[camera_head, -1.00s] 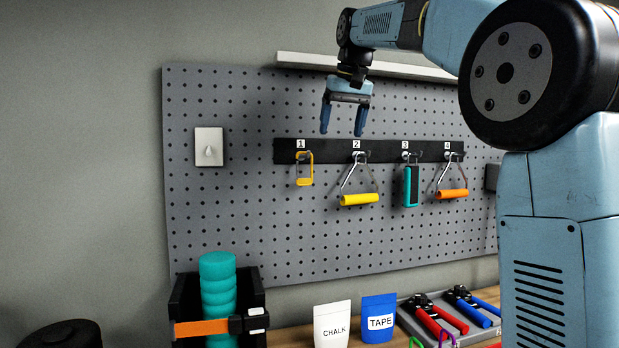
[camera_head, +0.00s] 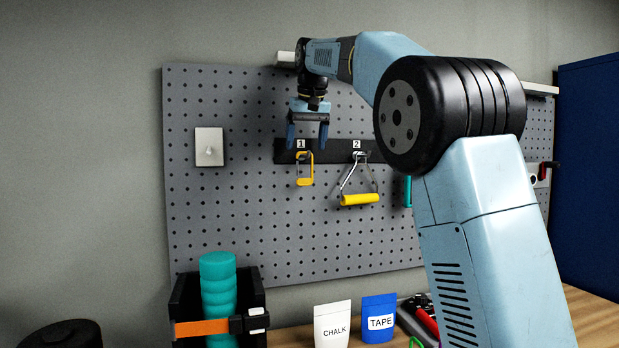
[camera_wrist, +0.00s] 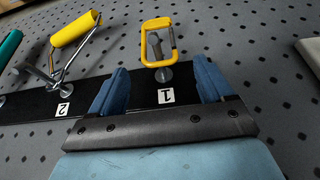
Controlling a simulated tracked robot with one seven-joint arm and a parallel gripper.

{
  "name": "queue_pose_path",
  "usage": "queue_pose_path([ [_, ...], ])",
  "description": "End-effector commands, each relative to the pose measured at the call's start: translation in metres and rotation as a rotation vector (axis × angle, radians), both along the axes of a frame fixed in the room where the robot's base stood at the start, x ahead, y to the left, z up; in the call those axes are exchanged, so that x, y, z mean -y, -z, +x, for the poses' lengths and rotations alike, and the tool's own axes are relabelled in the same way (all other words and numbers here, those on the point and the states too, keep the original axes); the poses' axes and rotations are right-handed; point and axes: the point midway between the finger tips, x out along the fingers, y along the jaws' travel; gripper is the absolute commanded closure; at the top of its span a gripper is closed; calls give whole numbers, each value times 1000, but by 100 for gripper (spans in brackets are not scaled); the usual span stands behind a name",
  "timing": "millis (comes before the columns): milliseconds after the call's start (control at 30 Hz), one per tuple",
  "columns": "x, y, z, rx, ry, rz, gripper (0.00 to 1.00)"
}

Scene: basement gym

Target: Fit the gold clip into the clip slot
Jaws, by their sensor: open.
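The gold clip (camera_head: 305,168) hangs from the hook under label 1 on the black rail; it also shows in the wrist view (camera_wrist: 174,45) between and beyond my fingertips. My gripper (camera_head: 307,146) is open and empty, pointing down just above the clip, with its fingers over the rail on either side of label 1. The fingers also show in the wrist view (camera_wrist: 160,85) and do not visibly touch the clip. I cannot make out the clip slot for certain in these views.
A yellow-handled grip (camera_head: 359,198) hangs at label 2, right of the clip. A teal handle (camera_head: 407,190) is partly behind my arm. Below stand a black bin (camera_head: 258,285), a chalk pouch (camera_head: 332,325) and a tape pouch (camera_head: 378,318). A light plate (camera_head: 209,135) is at left.

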Motion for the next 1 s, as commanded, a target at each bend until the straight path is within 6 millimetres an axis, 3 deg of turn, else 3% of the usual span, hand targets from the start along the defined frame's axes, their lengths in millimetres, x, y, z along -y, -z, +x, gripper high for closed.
queue_pose_path([
  [267, -1, 17, 6, 0, 0, 0, 19],
  [600, -3, 56, 20, 0, 1, 0, 19],
  [933, -3, 61, 22, 0, 2, 1, 19],
  [1000, -3, 61, 22, 0, 2, 1, 26],
])
